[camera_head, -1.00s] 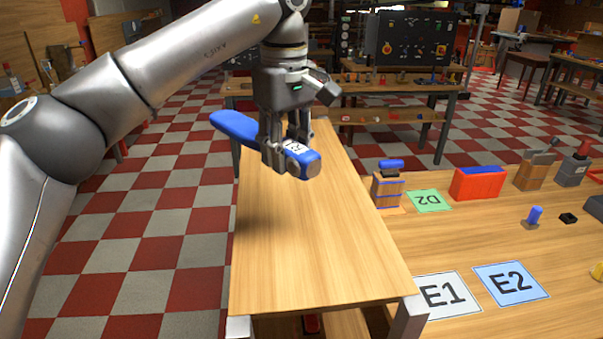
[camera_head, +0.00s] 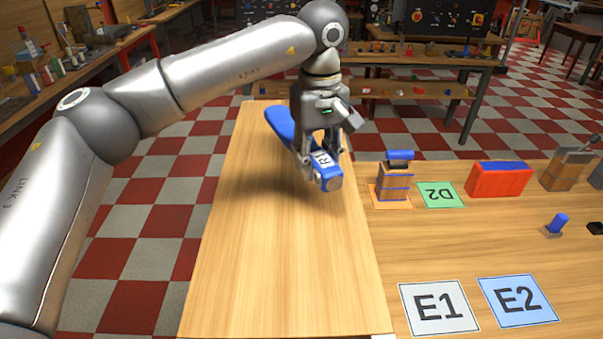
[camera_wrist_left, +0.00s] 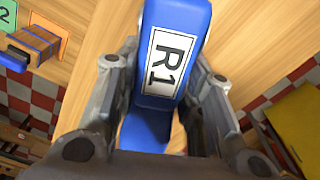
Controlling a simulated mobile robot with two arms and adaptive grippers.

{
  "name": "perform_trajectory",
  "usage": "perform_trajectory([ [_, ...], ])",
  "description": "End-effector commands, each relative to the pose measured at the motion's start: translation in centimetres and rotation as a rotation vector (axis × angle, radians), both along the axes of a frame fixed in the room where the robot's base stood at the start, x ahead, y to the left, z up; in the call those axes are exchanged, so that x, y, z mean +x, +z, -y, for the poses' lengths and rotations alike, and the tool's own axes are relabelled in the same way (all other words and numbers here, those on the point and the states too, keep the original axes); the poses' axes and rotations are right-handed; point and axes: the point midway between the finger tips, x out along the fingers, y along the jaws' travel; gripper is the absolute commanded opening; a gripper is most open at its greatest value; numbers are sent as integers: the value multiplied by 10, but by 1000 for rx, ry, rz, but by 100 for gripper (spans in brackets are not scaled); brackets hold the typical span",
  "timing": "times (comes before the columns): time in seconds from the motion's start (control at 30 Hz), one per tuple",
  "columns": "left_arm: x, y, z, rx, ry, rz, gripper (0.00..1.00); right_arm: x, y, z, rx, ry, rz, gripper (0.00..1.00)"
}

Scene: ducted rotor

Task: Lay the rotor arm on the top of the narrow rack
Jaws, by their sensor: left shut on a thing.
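The rotor arm (camera_head: 278,124) is a long blue piece with a white R1 label near its front end. My left gripper (camera_head: 322,160) is shut on it, with a finger on each side of the labelled part. The left wrist view shows the rotor arm (camera_wrist_left: 178,20) between the fingers. The narrow rack (camera_head: 270,265) has a long, bare wooden top. The rotor arm is over its far part, close to the right edge, with a shadow on the wood to its left. I cannot tell whether it touches the wood. My right gripper is not in view.
A wooden table adjoins the rack on the right. It holds a brown block with blue bands (camera_head: 394,182), a red box (camera_head: 498,180), a small blue-topped piece (camera_head: 557,224) and cards D2 (camera_head: 440,195), E1 (camera_head: 438,307) and E2 (camera_head: 518,300). The rack's near part is clear.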

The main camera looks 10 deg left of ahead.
Motion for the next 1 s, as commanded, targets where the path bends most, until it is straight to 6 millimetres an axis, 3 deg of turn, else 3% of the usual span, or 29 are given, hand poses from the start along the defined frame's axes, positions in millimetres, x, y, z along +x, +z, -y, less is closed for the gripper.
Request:
perform_trajectory([
  [0.2,9,-25,-20,-1,0,1,2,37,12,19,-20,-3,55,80],
  [0.33,11,-31,-24,-2,-1,1,2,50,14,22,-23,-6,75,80],
  [0.63,14,-67,-30,-2,-1,1,2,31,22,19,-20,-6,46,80],
  [0.97,14,-72,-30,-2,0,3,2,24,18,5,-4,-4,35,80],
  [1.0,14,-74,-30,-2,0,1,37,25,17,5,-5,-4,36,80],
])
